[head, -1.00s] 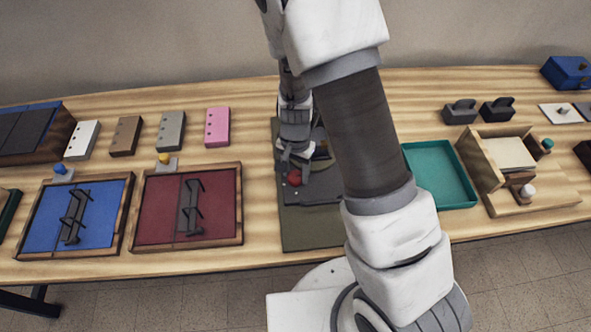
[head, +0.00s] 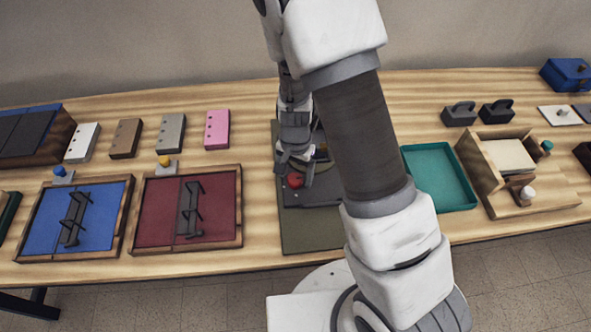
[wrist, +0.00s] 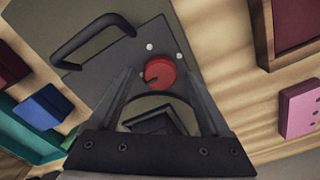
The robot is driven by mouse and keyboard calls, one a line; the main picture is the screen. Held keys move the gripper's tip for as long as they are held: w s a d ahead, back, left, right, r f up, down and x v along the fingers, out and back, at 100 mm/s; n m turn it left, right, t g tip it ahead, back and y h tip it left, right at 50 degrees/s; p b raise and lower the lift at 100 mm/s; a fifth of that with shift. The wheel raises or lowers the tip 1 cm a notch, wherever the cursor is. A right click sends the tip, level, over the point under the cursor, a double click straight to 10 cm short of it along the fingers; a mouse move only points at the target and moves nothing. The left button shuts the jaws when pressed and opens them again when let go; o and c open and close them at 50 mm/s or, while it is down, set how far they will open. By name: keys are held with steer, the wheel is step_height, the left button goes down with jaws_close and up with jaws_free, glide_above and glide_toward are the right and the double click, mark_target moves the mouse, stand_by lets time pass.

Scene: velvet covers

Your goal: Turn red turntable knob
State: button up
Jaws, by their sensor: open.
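The red knob (wrist: 160,73) sits on a dark grey turntable plate (wrist: 105,72) with two pale dots beside it and a dark handle (wrist: 92,38) at one side. In the head view the red knob (head: 295,180) shows at the left of the plate (head: 312,194), which rests on an olive mat (head: 312,234). My gripper (wrist: 158,82) is open, with one finger on each side of the knob in the wrist view. I cannot tell whether the fingers touch it. In the head view my gripper (head: 297,163) is right at the knob, and my arm hides part of the turntable.
A red tray (head: 218,222) and a blue tray (head: 100,223) lie to the left. Several blocks, including a pink one (head: 217,129), stand behind them. A teal tray (head: 466,204) and a wooden box (head: 484,185) are to the right. Bare table lies between the pink block and the mat.

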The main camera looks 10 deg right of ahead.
mark_target(295, 178)
step_height(295, 178, up, 17)
steer(key=p, duration=0.2)
steer(key=shift+r, duration=0.2)
